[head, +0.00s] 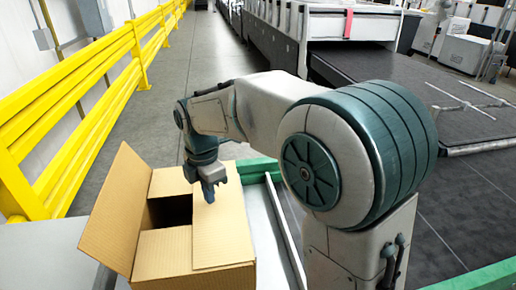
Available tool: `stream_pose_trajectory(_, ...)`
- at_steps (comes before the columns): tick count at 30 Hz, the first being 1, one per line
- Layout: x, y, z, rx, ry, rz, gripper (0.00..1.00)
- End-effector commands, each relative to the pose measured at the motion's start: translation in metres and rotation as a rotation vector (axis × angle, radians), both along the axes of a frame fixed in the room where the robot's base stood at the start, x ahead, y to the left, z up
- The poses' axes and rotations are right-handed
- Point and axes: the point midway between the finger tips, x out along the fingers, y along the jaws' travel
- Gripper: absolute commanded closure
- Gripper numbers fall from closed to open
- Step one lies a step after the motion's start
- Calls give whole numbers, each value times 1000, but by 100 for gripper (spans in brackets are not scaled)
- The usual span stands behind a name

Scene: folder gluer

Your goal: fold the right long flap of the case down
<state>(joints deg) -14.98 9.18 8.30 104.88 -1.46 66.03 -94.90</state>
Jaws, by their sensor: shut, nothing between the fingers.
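The case (200,277) is an open cardboard box at the bottom left of the head view. Its right long flap (224,232) lies inward over the right side of the opening; whether it is fully flat I cannot tell. The left long flap (117,212) stands up, tilted outward. The near short flap (165,250) and far short flap (168,182) are folded in, with a dark gap between them. My gripper (209,196) points down at the far part of the right long flap, shut and empty. It touches or nearly touches the flap; I cannot tell which.
The case stands on a pale grey surface (262,235) with a green frame (258,170) behind and to the right. A yellow guard rail (85,90) runs along the left. A dark conveyor (420,95) lies to the right. Grey floor beyond the case is clear.

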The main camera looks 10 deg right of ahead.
Motion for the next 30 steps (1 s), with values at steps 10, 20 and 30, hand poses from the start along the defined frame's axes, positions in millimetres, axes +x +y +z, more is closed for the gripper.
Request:
stream_pose_trajectory(10, 0, 0, 31, 0, -1, -1, 100)
stream_pose_trajectory(20, 0, -1, 71, 0, -1, -1, 100)
stream_pose_trajectory(30, 0, 0, 91, 0, 0, 0, 100)
